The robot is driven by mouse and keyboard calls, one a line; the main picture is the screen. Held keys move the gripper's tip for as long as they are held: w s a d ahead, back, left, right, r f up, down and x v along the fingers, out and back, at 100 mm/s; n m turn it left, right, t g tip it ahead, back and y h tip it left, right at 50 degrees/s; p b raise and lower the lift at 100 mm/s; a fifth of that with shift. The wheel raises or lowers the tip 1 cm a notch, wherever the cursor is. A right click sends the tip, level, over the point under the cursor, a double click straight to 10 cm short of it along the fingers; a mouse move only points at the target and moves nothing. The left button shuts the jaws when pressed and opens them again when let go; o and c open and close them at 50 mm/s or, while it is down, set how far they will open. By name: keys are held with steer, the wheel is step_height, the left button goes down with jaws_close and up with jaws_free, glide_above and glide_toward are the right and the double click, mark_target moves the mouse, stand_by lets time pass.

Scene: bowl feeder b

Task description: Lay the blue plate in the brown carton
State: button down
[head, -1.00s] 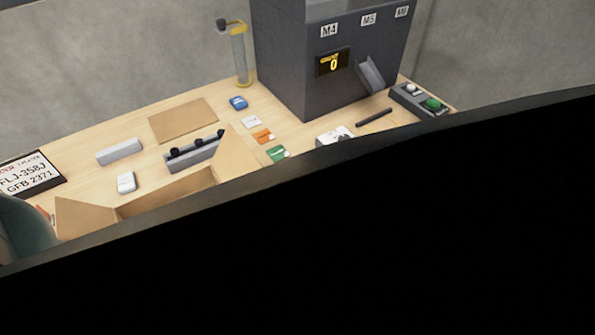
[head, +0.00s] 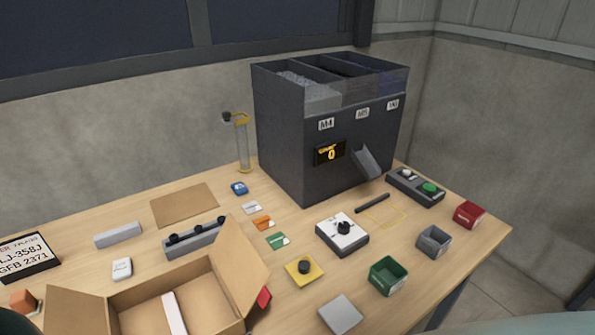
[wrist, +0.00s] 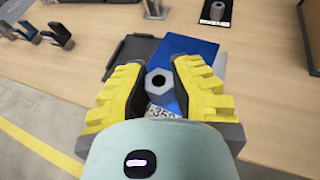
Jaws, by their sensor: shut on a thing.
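The blue plate (wrist: 190,55) shows in the wrist view, directly beyond and below my fingers. A grey hexagonal piece with a dark hole (wrist: 157,82) stands over it, between the fingers. My gripper (wrist: 160,80) has yellow-padded fingers closed in on that piece, one on each side; I cannot tell how it joins the plate. The brown carton (head: 245,270) stands open at the bottom left of the head view, flaps spread, its near part cut off by the frame. A white strip lies inside it. Neither blue plate nor gripper fingers can be made out in the head view.
The dark bin machine (head: 290,145) stands at the back. A white knob box (head: 340,238), yellow button block (head: 303,272) and green bin (head: 388,277) stand right of the carton. A grey switch bar (head: 194,240) lies behind it. A lettered plate (head: 28,257) lies far left.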

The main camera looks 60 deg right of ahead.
steer(key=w+r+h, duration=0.1)
steer(key=w, duration=0.1)
steer(key=w+r+m, duration=0.1)
steer(key=w+r, duration=0.1)
steer(key=w+d+r+m+h+p, duration=0.1)
steer(key=w+r, duration=0.1)
steer(key=shift+w+d+r+h, duration=0.1)
steer(key=shift+w+r+h, duration=0.05)
steer(key=shift+h, duration=0.15)
steer(key=w+d+r+m+g+h+p, duration=0.2)
steer(key=w+d+r+m+g+h, duration=0.15)
steer(key=w+d+r, duration=0.65)
steer(key=w+d+r+m+g+h+p, duration=0.2)
steer(key=w+d+r+m+h+p, duration=0.25)
steer(key=d+r, duration=0.55)
steer(key=w+r+n+t+y+p, duration=0.1)
steer(key=r+n+t+y+p, duration=0.1)
steer(key=r+p, duration=0.8)
steer(key=w+d+r+n+t+y+p, duration=0.1)
steer(key=r+n+y+p, duration=0.3)
steer(key=r+p, duration=0.7)
steer(key=w+d+r+n+t+y+p, duration=0.1)
steer(key=w+r+n+t+y+p, duration=0.1)
steer(key=r+p, duration=0.8)
steer(key=shift+w+r+n+t+y+p, duration=0.15)
steer(key=shift+w+n+t+y+p, duration=0.2)
steer(key=shift+w+n+y+p, duration=1.5)
